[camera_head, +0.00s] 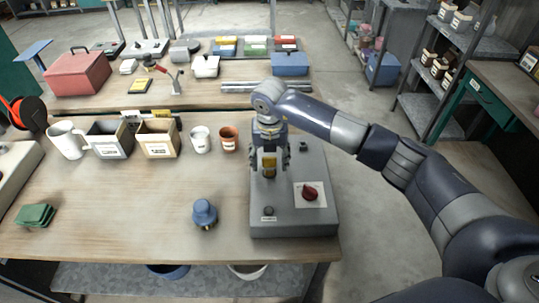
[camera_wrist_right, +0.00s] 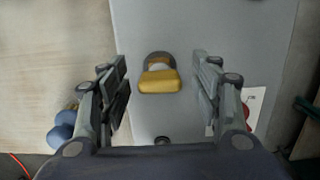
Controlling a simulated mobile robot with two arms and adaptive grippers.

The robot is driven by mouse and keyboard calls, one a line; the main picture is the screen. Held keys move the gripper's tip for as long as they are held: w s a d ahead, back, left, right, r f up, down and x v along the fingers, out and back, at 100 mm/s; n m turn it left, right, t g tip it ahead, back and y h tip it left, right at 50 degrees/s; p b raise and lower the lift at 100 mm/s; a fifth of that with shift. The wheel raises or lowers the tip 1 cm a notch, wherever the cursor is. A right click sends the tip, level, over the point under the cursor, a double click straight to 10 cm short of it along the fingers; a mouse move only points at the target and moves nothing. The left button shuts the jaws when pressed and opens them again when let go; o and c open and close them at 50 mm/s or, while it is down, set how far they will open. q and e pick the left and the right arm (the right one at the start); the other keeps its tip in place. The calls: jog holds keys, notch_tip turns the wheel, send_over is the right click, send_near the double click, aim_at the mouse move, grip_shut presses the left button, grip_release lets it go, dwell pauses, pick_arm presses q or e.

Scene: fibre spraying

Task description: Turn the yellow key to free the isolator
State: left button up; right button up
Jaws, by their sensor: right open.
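The yellow key (camera_wrist_right: 160,80) stands on the grey isolator box (camera_head: 285,222), with a dark round collar behind it in the right wrist view. In the head view the yellow key (camera_head: 269,163) shows between my right fingers. My right gripper (camera_head: 270,170) is open and points down over the box; in the right wrist view its fingers (camera_wrist_right: 162,85) are on both sides of the key, with a gap on each side. A red knob (camera_head: 310,193) on a white plate is at the box's right front. My left gripper is not in view.
A blue knobbed object (camera_head: 204,214) stands on the table left of the box. Two cups, two small bins (camera_head: 158,138) and a white jug (camera_head: 67,139) stand behind it. A green pad (camera_head: 36,215) lies at the left. The table's front middle is mostly clear.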

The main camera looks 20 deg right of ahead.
jog(key=c, duration=1.1)
jog(key=m, duration=0.6)
jog(key=shift+a+h, duration=0.1)
jog(key=shift+h, duration=0.2)
jog(key=shift+c, duration=0.2)
jog(key=m+p, duration=0.1)
jog(key=m, duration=0.3)
jog(key=shift+g, duration=0.4)
jog(key=o, duration=1.1)
jog(key=shift+r, duration=0.1)
